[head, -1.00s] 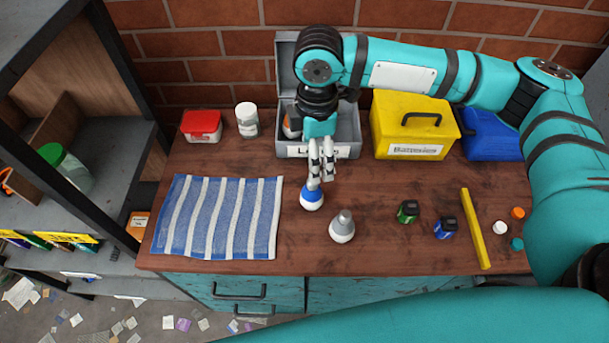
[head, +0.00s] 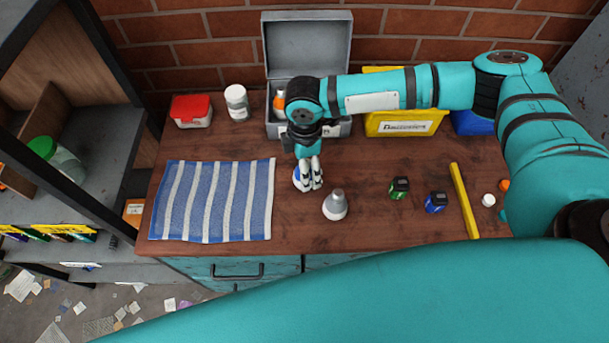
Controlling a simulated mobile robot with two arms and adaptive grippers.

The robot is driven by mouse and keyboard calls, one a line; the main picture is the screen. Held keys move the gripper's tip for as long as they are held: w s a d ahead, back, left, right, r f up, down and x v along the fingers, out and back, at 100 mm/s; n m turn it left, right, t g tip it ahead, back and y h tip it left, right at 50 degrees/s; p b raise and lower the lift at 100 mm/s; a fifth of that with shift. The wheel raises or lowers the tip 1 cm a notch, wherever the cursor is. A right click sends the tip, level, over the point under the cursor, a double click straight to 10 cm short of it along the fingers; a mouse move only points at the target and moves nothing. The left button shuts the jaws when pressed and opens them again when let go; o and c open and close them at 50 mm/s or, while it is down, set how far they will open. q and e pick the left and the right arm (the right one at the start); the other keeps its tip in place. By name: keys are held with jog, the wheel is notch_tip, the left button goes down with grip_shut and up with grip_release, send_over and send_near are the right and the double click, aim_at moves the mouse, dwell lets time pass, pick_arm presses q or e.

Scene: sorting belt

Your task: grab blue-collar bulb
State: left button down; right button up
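The blue-collar bulb (head: 296,179) stands on the wooden worktop, right of the striped cloth. It is mostly hidden behind my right gripper; a bit of blue and white shows at its left edge. My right gripper (head: 311,186) comes down from above, its pale fingers at the bulb and close together. Whether they grip the bulb or stand in front of it cannot be told. A similar bulb with a grey collar (head: 336,205) stands just to the right and nearer. My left gripper is out of view.
A striped cloth (head: 213,200) lies left. An open grey box (head: 307,45), a yellow box (head: 400,124), a red-lidded tub (head: 191,111) and a white jar (head: 237,103) stand behind. Green (head: 399,188) and blue (head: 436,202) small items and a yellow bar (head: 464,200) lie right.

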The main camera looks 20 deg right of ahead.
notch_tip(320, 180, down, 4)
jog(key=shift+r+p, duration=0.1)
jog(key=shift+p, duration=0.2)
jog(key=shift+f, duration=0.25)
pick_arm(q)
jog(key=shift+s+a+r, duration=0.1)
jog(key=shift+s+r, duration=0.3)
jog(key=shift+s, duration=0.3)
pick_arm(e)
jog(key=c, duration=1.3)
